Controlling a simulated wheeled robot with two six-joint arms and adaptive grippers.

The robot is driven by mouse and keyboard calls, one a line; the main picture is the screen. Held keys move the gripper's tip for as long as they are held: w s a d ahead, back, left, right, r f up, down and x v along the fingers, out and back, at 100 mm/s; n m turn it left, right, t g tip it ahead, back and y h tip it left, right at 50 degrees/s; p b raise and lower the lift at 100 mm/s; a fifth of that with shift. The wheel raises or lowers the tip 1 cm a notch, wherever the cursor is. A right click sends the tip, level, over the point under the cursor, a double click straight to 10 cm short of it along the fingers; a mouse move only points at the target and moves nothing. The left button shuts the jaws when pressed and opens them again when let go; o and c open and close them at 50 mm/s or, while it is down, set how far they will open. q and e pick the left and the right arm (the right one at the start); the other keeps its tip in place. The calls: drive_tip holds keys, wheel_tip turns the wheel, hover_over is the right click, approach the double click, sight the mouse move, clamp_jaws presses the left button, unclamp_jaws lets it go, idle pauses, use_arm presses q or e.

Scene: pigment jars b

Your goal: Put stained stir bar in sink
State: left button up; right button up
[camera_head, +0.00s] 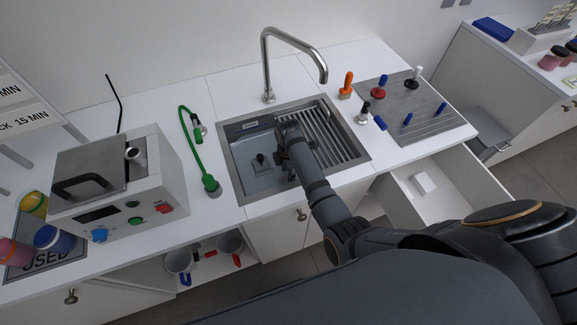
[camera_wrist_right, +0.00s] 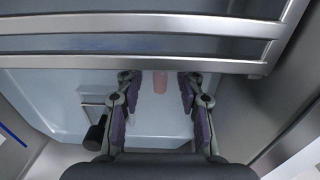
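The sink (camera_head: 233,178) is a steel basin set in the white counter, with a slatted drying rack (camera_head: 335,130) over its right part. My right gripper (camera_wrist_right: 158,86) is down at the sink; its two fingers are apart. A small pinkish cylinder (camera_wrist_right: 160,78), possibly the stained stir bar, shows between the fingertips in the right wrist view, partly cut off by a rack bar. I cannot tell whether it touches the basin floor; neither finger is closed on it. In the head view my right wrist hides the fingers and this piece. My left gripper is not in view.
A tall steel faucet (camera_head: 268,70) arches behind the sink. A black-handled item (camera_wrist_right: 95,132) is in the basin. A boxy device (camera_head: 120,190) and a green hose (camera_head: 185,140) stand left; a grey board (camera_head: 395,115) with several coloured pieces lies right. A drawer (camera_head: 455,190) is open.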

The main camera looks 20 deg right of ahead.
wheel_tip(320, 180, up, 11)
drive_tip(key=shift+s+r, duration=0.15)
idle(0.4)
